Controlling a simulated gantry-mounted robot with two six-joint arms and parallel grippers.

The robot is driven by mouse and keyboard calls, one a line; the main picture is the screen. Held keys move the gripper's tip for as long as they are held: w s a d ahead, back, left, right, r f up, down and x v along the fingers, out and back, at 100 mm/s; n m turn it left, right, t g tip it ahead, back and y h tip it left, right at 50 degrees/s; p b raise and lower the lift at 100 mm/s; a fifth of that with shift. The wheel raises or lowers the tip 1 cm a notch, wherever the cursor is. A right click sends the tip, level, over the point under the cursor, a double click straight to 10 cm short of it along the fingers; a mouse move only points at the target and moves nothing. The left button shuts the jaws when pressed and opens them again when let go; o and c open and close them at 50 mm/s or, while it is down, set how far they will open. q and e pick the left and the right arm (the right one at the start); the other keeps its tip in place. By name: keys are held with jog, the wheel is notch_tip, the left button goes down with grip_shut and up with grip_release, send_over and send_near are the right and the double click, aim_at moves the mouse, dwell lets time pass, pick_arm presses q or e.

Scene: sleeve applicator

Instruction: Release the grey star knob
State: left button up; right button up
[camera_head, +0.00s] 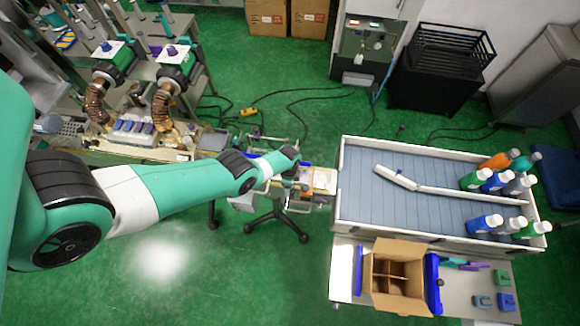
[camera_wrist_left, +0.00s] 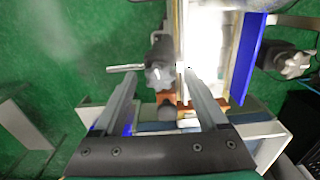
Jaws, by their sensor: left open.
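In the left wrist view, a grey star knob (camera_wrist_left: 158,76) sits beside the bright conveyor section, between the tips of my left gripper (camera_wrist_left: 161,74). The gripper's two fingers are open, one on each side of the knob; I see gaps, though contact at the right tip is hard to judge. A second grey star-shaped knob (camera_wrist_left: 292,64) is at the far right, beyond a blue rail. In the head view, my left arm reaches in from the left to the small applicator stand, and the knob is too small or hidden to make out. My right gripper is not in view.
A wide grey conveyor table (camera_head: 350,190) with several bottles stands right of the stand. An open carton (camera_head: 400,285) sits below it. A filling machine (camera_head: 130,140) is at upper left. A thin metal rod (camera_wrist_left: 124,68) sticks out left of the knob. Green floor is free below the arm.

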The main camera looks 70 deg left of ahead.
pick_arm(q)
grip_shut()
jog(key=shift+n, duration=0.4)
jog(key=n, duration=0.3)
jog(key=shift+n, duration=0.3)
jog(key=n, duration=0.3)
jog(key=shift+n, duration=0.3)
jog(key=n, duration=0.3)
jog(key=shift+n, duration=2.3)
